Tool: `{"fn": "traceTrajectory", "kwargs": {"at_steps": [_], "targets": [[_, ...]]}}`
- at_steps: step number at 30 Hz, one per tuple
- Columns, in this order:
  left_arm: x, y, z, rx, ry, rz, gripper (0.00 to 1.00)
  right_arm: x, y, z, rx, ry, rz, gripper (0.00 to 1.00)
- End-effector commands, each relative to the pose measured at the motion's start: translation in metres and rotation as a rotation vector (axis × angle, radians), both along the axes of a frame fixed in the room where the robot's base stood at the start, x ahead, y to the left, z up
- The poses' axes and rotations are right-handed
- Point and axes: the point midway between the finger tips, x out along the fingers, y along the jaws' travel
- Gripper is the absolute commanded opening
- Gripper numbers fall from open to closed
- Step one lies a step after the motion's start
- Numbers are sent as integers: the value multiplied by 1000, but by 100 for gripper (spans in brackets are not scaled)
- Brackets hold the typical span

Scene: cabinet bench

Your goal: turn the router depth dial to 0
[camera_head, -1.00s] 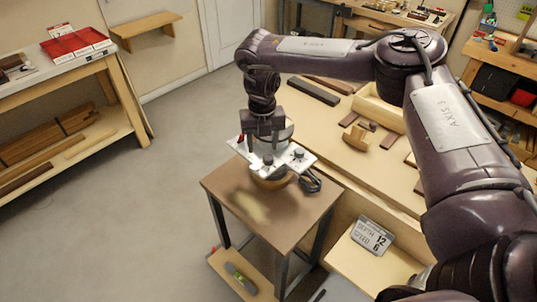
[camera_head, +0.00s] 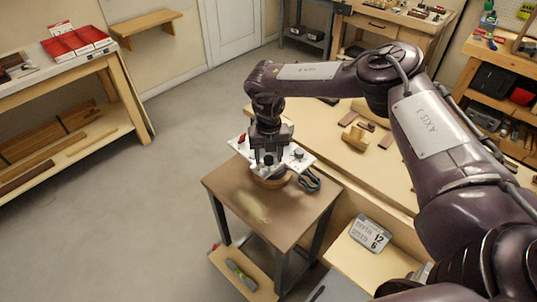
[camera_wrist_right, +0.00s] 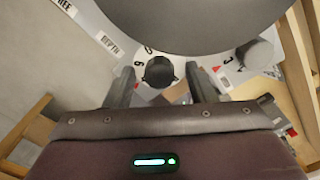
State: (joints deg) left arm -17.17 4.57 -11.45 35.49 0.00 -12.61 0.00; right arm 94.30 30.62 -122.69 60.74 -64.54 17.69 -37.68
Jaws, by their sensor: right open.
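The router (camera_head: 272,181) stands on a small brown-topped table (camera_head: 230,190), with a white plate (camera_head: 305,161) on top. In the right wrist view, a black dial knob (camera_wrist_right: 159,71) sits between the fingers of my open right gripper (camera_wrist_right: 163,88), with a gap on each side. A second grey knob (camera_wrist_right: 255,53) is to the right. In the head view my right gripper (camera_head: 268,155) is over the plate's near part. A card (camera_head: 371,234) reads DEPTH 12, SPEED 6. My left gripper is out of view.
A black cable loop (camera_head: 311,181) hangs at the router's right. A long bench (camera_head: 400,190) with a wooden mallet (camera_head: 355,137) and wood strips lies behind. A large round grey body (camera_wrist_right: 195,15) fills the top of the wrist view. The floor at left is clear.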

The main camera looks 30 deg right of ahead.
Motion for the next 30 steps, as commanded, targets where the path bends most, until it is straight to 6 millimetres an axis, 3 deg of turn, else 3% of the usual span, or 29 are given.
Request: {"fn": "traceTrajectory", "kwargs": {"at_steps": [1,11,20,30], "targets": [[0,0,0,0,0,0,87,0,0,0,0,0,0,49],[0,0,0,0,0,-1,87,0,0,0,0,0,0,6],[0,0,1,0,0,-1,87,0,0,1,0,1,-35,6],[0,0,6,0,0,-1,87,0,0,1,0,0,-254,6]]}}
